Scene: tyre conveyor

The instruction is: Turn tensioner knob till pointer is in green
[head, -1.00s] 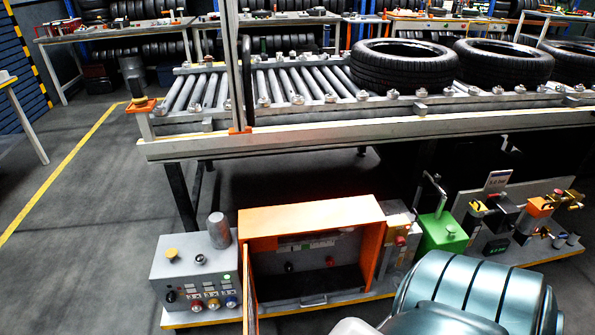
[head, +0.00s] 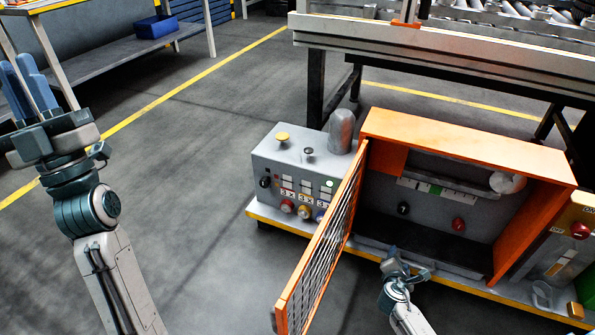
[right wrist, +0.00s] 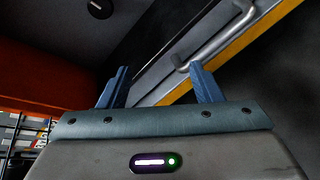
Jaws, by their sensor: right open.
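An orange cabinet (head: 470,135) stands open under the conveyor. On its grey back panel are a white scale with a green section (head: 436,190), a black knob (head: 403,208) and a red knob (head: 458,224). I cannot tell which knob is the tensioner, and the pointer is too small to make out. My right gripper (head: 405,268) is low at the cabinet's front; its fingers are apart and empty in the right wrist view (right wrist: 160,88). A black round knob (right wrist: 100,8) shows at that view's top edge. My left gripper (head: 26,88) is raised at far left, its finger gap unclear.
The mesh door (head: 325,245) swings out to the left of my right gripper. A silver bar handle (right wrist: 220,38) is ahead of the right fingers. A grey control box (head: 290,165) stands left of the cabinet. Open floor (head: 210,170) lies between it and my left arm.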

